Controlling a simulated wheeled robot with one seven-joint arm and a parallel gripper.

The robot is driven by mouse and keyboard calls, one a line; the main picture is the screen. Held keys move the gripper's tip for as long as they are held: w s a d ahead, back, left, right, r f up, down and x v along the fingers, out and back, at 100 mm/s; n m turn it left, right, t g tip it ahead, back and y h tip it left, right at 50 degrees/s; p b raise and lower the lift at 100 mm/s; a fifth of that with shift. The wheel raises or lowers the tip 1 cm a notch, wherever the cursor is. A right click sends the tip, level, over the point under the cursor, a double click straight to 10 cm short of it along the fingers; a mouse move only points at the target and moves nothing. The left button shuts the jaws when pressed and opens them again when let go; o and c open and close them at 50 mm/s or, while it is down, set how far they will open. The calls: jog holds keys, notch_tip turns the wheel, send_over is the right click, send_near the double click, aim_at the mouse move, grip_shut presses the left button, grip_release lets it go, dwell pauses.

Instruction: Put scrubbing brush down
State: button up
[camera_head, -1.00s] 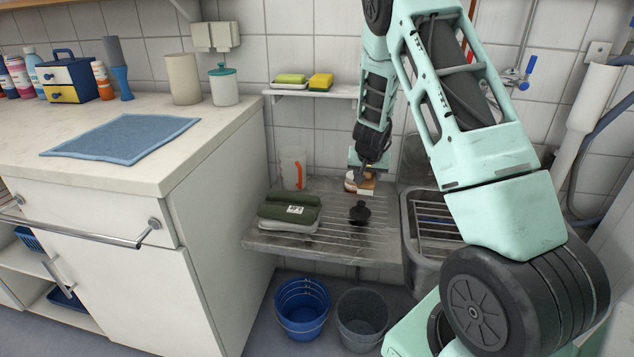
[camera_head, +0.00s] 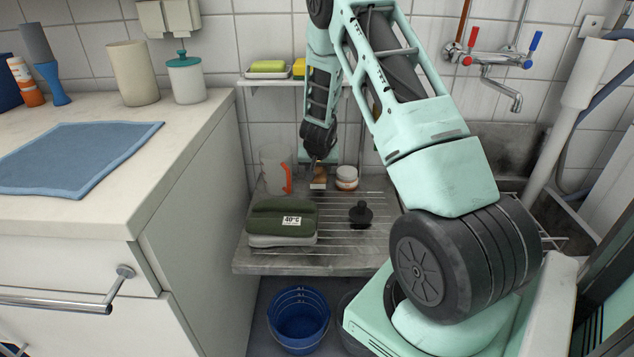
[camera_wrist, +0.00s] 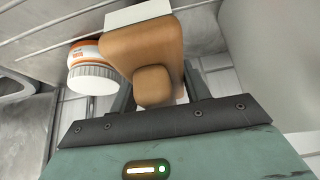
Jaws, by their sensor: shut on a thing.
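The scrubbing brush (camera_wrist: 145,45) has a tan wooden body with a rounded knob and a white bristle block at its far end. My gripper (camera_wrist: 155,95) is shut on it at the knob. In the head view the brush (camera_head: 318,178) is small, below my gripper (camera_head: 318,163), over the back of the grey ribbed draining board (camera_head: 345,262). It is between a clear jug with an orange handle (camera_head: 274,172) and a white-lidded jar (camera_head: 346,178). I cannot tell whether the bristles touch the board.
A folded green cloth bundle with a 40°C label (camera_head: 275,220) lies at the board's front left. A black knobbed stopper (camera_head: 360,213) stands mid-board. The jar shows close beside the brush in the wrist view (camera_wrist: 90,70). A small shelf (camera_head: 262,82) hangs behind. A blue bucket (camera_head: 299,318) stands below.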

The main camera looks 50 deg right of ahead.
jog(key=shift+f+b, duration=0.5)
jog(key=shift+f, duration=1.35)
jog(key=shift+f, duration=0.2)
jog(key=o, duration=1)
jog(key=shift+o, duration=0.2)
jog(key=shift+r, duration=0.1)
